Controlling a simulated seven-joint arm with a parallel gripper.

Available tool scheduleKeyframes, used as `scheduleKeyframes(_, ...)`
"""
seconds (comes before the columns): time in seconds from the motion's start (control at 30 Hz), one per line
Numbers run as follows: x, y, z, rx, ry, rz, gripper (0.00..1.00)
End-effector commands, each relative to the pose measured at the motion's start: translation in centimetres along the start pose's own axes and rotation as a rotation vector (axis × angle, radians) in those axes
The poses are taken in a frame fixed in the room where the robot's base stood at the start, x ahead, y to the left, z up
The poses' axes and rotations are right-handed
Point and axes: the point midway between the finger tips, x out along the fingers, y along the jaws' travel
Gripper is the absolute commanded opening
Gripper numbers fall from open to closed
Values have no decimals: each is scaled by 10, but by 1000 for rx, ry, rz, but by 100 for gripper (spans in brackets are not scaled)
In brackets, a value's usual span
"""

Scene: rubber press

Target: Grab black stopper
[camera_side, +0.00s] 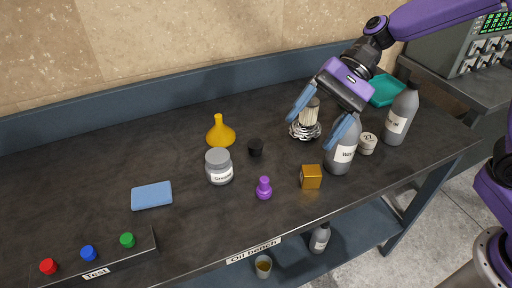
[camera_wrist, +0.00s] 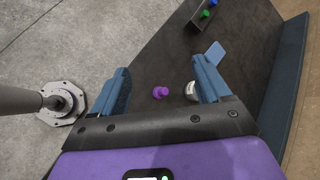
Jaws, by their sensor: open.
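A small black stopper (camera_side: 256,147) stands on the dark bench, right of the grey jar and below right of the yellow funnel in the side view. I cannot make it out in the wrist view, where a finger may hide it. My gripper (camera_side: 316,116) is open and empty, above the bench and to the right of the stopper, in front of a metal whisk-like tool. In the wrist view my gripper (camera_wrist: 160,85) has its two blue fingers wide apart, with a purple stopper-like piece (camera_wrist: 160,93) seen between them.
Around the stopper stand a grey jar (camera_side: 219,168), a yellow funnel (camera_side: 220,134), the purple piece (camera_side: 264,188), a gold cube (camera_side: 311,177) and the metal tool (camera_side: 305,128). Bottles (camera_side: 400,115) stand at right. A blue sponge (camera_side: 152,196) and a button panel (camera_side: 95,262) are at left.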

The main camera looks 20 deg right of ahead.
Motion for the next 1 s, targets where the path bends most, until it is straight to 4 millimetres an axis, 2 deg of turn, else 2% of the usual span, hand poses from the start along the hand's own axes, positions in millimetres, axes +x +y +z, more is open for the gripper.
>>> scheduleKeyframes(0.1, -2, -38, -36, 218, -8, -146, 77)
scheduleKeyframes(0.2, -8, -62, -63, 373, -19, -257, 77)
scheduleKeyframes(0.3, -15, -78, -86, 489, -29, -345, 77)
scheduleKeyframes(0.5, -29, -99, -124, 668, -50, -485, 77)
scheduleKeyframes(0.7, -44, -112, -159, 816, -70, -606, 77)
scheduleKeyframes(1.0, 3, -77, -198, 814, -70, -596, 77)
